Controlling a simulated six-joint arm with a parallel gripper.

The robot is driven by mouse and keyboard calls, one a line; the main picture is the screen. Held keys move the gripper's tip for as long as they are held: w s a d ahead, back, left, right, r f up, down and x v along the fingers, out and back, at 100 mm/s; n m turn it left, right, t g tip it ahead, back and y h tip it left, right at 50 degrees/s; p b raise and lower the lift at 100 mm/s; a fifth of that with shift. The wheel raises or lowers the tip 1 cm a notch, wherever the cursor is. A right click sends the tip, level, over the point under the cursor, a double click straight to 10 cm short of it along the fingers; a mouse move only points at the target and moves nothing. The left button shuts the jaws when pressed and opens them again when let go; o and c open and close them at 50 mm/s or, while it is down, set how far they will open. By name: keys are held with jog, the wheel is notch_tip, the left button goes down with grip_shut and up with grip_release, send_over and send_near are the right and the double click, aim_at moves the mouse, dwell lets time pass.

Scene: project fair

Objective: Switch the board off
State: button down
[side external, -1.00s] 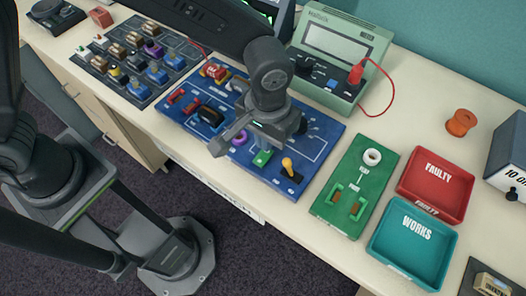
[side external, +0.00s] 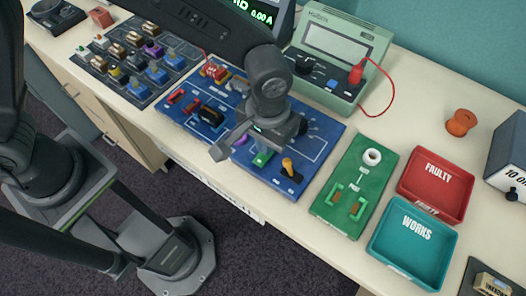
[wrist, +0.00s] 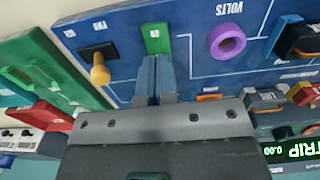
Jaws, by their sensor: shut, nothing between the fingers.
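The blue board (side external: 318,150) lies on the bench, with parts mounted on it. Its switch has a yellow-tipped lever (side external: 287,166) on a black base near the front right corner. In the wrist view the lever (wrist: 100,72) stands left of my fingers. My gripper (wrist: 156,62) is shut and empty, pointing down over the board by a green part (wrist: 156,38). The green part (side external: 262,159) shows just below my gripper in the side view. My wrist hides part of the board, and I cannot tell whether the fingertips touch it.
A purple ring (wrist: 228,42) is close to my fingers. A green board (side external: 325,205), red tray (side external: 437,187) and teal tray (side external: 405,238) lie to the right. A green meter (side external: 336,50) with a red lead stands behind. A lit display (wrist: 290,152) reads TRIP and 0.00.

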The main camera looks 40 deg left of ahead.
jog(key=shift+f, duration=0.6)
dwell(0.3)
jog(key=shift+r, duration=3.55)
jog(key=shift+a+r, duration=0.2)
jog(key=s+a+r+t, duration=0.2)
jog(key=a+r, duration=0.4)
jog(key=a, duration=0.4)
jog(key=s+a+r+t, duration=0.2)
jog(key=a+r, duration=0.4)
jog(key=a, duration=0.3)
jog(key=s+a+t, duration=0.1)
jog(key=s+a, duration=0.4)
jog(key=a, duration=0.1)
jog(key=shift+s+a+f+t, duration=0.15)
jog(key=shift+s+a+t, duration=0.15)
jog(key=shift+s, duration=0.05)
